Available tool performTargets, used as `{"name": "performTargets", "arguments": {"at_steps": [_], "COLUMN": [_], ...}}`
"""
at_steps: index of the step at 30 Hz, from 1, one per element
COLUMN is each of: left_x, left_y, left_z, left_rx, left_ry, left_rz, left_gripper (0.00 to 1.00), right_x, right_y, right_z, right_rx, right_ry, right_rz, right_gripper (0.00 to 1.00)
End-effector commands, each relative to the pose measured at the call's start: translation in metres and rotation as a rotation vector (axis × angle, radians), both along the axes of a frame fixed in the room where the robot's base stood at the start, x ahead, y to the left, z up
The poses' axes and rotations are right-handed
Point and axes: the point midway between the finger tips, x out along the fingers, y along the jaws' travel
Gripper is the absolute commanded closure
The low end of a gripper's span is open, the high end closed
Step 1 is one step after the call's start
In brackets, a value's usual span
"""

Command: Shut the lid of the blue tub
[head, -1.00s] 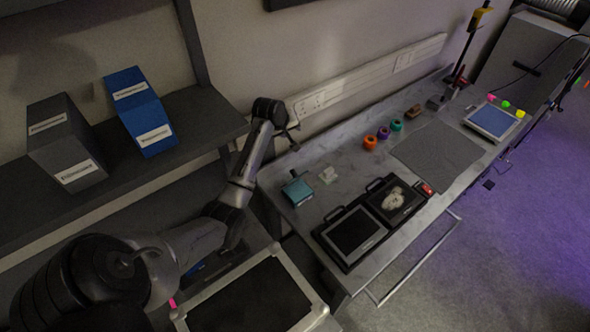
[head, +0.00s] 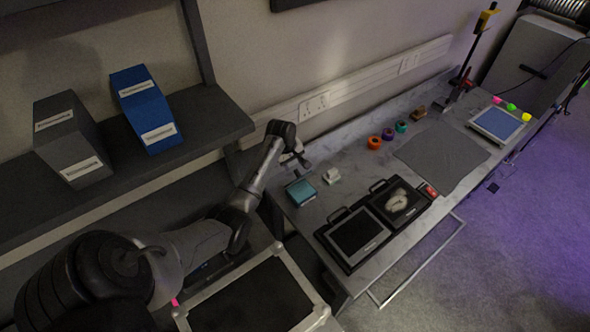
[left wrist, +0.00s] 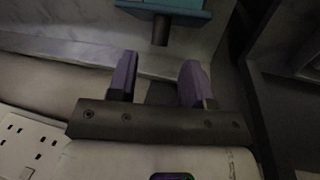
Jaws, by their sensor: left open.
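The blue-teal tub (head: 301,191) is a small box at the left end of the grey bench, near the wall side. A small dark part shows at its wall-side edge; I cannot tell how far the lid is open. My left gripper (head: 300,159) is open and empty, just on the wall side of the tub and apart from it. In the left wrist view the purple fingers (left wrist: 160,76) are spread. There the tub (left wrist: 172,7) is cut by the top edge, with a dark stub (left wrist: 161,30) pointing towards the gap between the fingers. My right gripper is not in view.
A small white piece (head: 332,176) lies beside the tub. A black double tray (head: 346,254) stands in front. Coloured rings (head: 375,142) and a grey mat (head: 441,157) lie further right. A socket strip (head: 316,105) runs along the wall. A shelf (head: 205,125) holds file boxes.

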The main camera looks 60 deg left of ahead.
Motion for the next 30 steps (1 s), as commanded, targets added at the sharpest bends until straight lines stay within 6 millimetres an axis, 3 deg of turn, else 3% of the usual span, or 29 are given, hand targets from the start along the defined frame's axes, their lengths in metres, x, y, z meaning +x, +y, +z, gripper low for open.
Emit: {"name": "performTargets", "arguments": {"at_steps": [3,9,24,30], "left_x": [0.004,0.009,0.011,0.011], "left_y": [-0.001,-0.001,-0.001,-0.001], "left_z": [-0.019,-0.039,-0.048,-0.048], "left_rx": [-0.002,-0.001,0.001,0.0], "left_ry": [0.002,0.0,-0.001,-0.001], "left_rz": [0.0,-0.002,-0.002,-0.002], "left_gripper": [0.54,0.54,0.54,0.72], "right_x": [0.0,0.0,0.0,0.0], "right_y": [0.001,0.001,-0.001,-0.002], "right_z": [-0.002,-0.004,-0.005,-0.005], "right_rx": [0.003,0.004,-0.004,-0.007], "right_ry": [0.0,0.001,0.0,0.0], "right_rz": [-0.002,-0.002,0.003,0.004], "right_gripper": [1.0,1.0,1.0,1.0]}}
